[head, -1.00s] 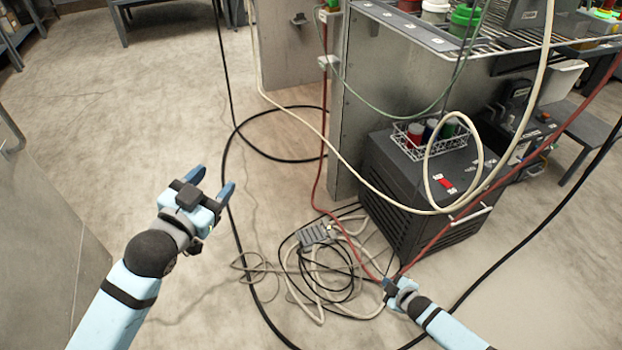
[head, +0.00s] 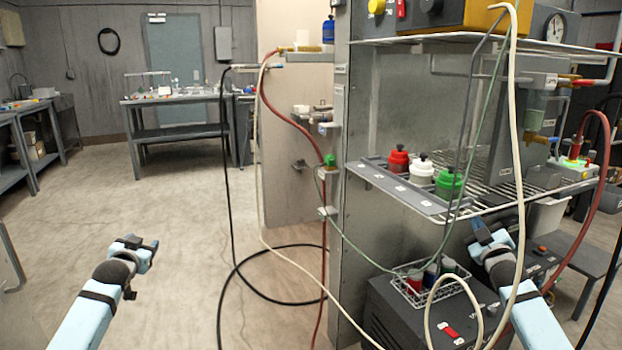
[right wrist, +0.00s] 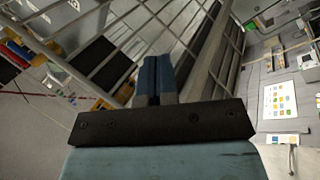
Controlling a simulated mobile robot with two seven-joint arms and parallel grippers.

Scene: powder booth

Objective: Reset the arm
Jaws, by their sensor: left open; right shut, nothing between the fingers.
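My left gripper (head: 141,247) is in the head view at lower left, open and empty above bare floor. My right gripper (head: 484,232) is in the head view at right, just below the front edge of the wire shelf (head: 487,205). In the right wrist view its two blue fingers (right wrist: 157,80) are together with nothing between them. A pale hose (head: 516,120) hangs down close beside the right gripper.
Red (head: 398,161), white (head: 421,172) and green (head: 448,183) containers stand on the booth shelf. A wire basket (head: 412,285) sits on the dark cabinet (head: 390,312) below. Hoses, including a black one (head: 226,180), hang and loop on the floor. The floor at left is clear.

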